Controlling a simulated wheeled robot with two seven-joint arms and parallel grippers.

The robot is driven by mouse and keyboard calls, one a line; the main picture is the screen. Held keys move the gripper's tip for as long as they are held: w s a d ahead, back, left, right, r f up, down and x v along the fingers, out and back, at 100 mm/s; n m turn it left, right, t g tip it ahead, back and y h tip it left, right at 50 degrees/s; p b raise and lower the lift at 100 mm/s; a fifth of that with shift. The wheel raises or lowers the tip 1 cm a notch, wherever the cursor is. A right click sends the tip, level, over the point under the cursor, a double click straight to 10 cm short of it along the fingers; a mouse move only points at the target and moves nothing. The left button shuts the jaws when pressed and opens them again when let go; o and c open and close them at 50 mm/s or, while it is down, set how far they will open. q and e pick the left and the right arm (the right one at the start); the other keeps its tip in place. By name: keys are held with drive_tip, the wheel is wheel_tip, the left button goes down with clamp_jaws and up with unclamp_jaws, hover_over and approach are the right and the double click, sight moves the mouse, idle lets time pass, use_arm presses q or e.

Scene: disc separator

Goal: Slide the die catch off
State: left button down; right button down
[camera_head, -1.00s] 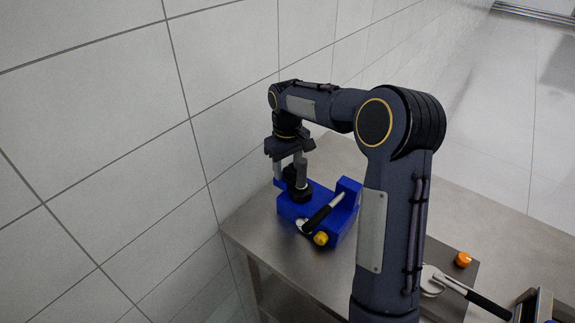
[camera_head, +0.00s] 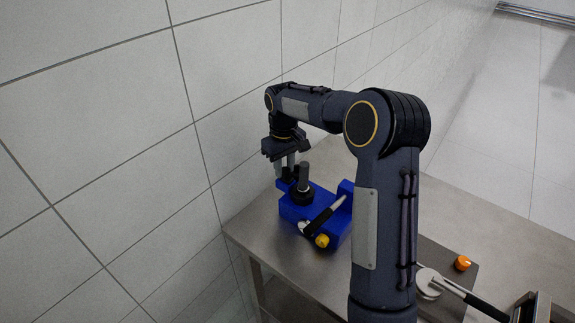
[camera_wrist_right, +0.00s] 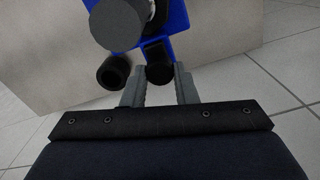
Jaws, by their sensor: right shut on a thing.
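The blue device (camera_head: 325,228) stands on the steel table, with a grey upright post (camera_head: 303,178) in a black collar on it. My right gripper (camera_head: 286,172) points down at its far left end. In the wrist view my right gripper (camera_wrist_right: 158,82) is shut on a small black part (camera_wrist_right: 158,66), probably the die catch, close to the blue body. Its attachment to the body cannot be told. A black hollow tube end (camera_wrist_right: 113,72) shows left of the fingers, and the round grey post top (camera_wrist_right: 118,24) is above it. My left gripper is not in view.
A tiled wall is close behind the gripper. The steel table (camera_head: 262,245) is bare at left.

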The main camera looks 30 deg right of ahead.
drive_tip(key=c, duration=1.1)
unclamp_jaws()
drive_tip(key=shift+w+a, duration=0.1)
drive_tip(key=shift+w, duration=0.15)
drive_tip(key=shift+c, duration=0.2)
wheel_tip(320, 180, up, 8)
drive_tip(key=shift+s, duration=0.1)
